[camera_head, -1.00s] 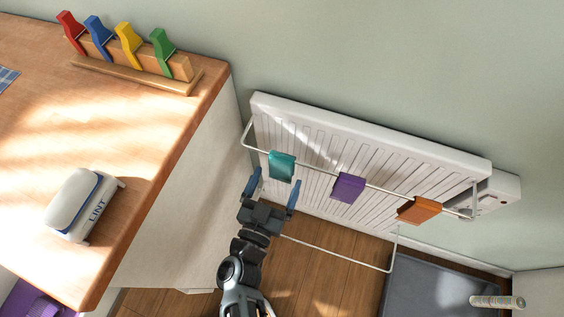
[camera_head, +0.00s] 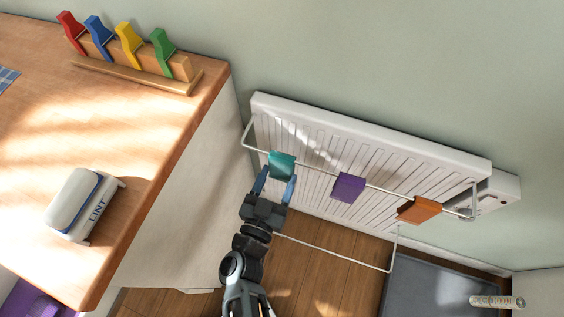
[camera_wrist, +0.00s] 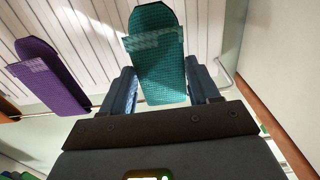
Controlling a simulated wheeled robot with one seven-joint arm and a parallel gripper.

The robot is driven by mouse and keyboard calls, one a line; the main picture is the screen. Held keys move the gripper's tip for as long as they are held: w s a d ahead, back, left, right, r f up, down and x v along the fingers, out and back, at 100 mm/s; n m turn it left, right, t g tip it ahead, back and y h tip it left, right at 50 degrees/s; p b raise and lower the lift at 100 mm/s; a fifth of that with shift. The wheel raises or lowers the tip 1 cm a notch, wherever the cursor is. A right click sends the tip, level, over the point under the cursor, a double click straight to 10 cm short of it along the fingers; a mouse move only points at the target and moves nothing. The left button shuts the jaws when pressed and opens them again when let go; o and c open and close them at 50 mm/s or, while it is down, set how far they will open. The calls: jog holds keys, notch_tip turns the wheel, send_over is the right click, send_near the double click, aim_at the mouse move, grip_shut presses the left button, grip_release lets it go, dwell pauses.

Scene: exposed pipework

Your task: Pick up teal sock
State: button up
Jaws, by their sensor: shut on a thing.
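The teal sock (camera_head: 282,164) hangs folded over the white rail at its left end, in front of the radiator. In the wrist view the teal sock (camera_wrist: 156,55) stands between the two fingers, its rounded end pointing up. My gripper (camera_head: 275,184) is at the sock's lower part and is shut on it, one blue finger on each side. In the wrist view my gripper (camera_wrist: 160,92) hides the sock's near end. The sock is still at the rail.
A purple sock (camera_head: 348,187) and an orange sock (camera_head: 419,210) hang farther right on the same rail (camera_head: 318,172). The white radiator (camera_head: 300,135) is close behind. A wooden counter (camera_head: 150,130) with coloured clips and a lint box (camera_head: 83,204) stands left.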

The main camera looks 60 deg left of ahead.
notch_tip(320, 180, up, 18)
jog(key=p, duration=0.6)
dwell(0.4)
jog(key=shift+d, duration=0.1)
